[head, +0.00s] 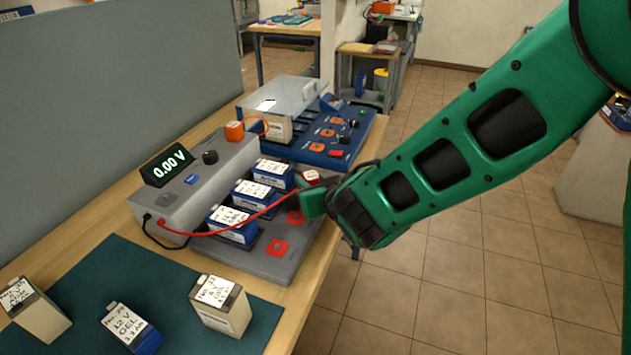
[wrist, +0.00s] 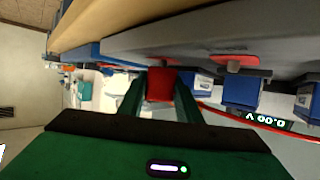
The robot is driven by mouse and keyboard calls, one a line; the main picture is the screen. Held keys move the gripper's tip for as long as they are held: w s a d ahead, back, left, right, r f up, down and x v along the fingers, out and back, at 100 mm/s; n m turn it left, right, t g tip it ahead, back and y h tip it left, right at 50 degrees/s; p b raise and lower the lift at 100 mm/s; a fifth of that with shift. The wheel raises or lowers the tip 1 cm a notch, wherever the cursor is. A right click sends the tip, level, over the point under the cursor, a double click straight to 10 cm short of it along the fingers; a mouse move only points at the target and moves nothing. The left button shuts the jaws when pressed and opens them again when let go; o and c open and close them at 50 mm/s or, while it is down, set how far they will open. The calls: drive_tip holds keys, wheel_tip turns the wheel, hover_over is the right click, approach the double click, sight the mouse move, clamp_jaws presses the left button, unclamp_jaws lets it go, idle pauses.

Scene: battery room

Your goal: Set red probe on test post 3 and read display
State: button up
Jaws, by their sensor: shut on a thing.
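My gripper (head: 314,200) is shut on the red probe (head: 311,177), at the far right end of the tester. In the wrist view the red probe (wrist: 160,85) sits between the fingers. A red cable (head: 240,219) runs from it to the grey meter box (head: 190,195). The display (head: 167,165) reads 0.00 V. Two red post pads (head: 278,247) (head: 296,217) show on the tester's right edge. My gripper covers the area beyond them, so post 3 is not clear. I cannot tell whether the probe tip touches a post.
Several blue batteries (head: 232,226) stand in the tester. Three loose batteries, one blue (head: 130,328), are on or beside a dark green mat (head: 95,275). A blue station (head: 310,145) with a clear lid stands behind. Floor (head: 480,255) is open to the right.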

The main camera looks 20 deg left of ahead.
drive_tip(key=shift+f, duration=0.6)
idle(0.7)
drive_tip(key=o, duration=0.9)
drive_tip(key=shift+v, duration=5.5)
